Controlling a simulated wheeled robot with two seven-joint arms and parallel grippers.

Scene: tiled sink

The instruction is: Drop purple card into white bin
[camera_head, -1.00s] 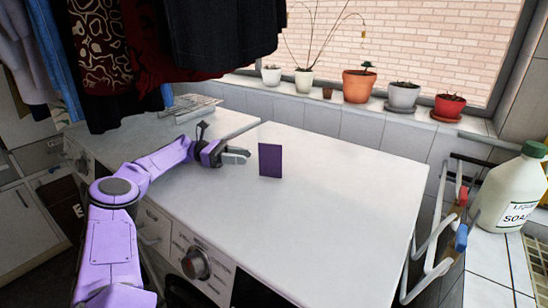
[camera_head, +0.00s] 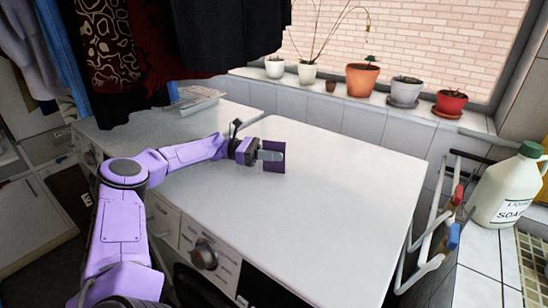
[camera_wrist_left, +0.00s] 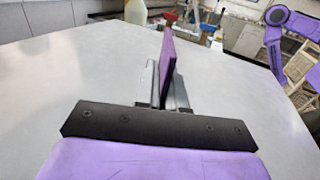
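The purple card (camera_head: 273,165) stands upright on the white worktop (camera_head: 330,200) over the washing machine. My left gripper (camera_head: 268,155) is at the card, with one finger in front of its face in the head view. In the left wrist view the card (camera_wrist_left: 168,50) rises between the two fingers of my left gripper (camera_wrist_left: 164,88), close to both. I cannot tell whether the fingers press on it. The card's lower part is partly hidden by the fingers. I see no white bin in either view. My right gripper is not in view.
Clothes (camera_head: 220,35) hang at the upper left. Potted plants (camera_head: 362,80) line the sill behind. A wire rack (camera_head: 190,103) lies on the far left counter. A soap bottle (camera_head: 508,188) stands at the right, beside a white rack (camera_head: 428,250). The worktop around the card is clear.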

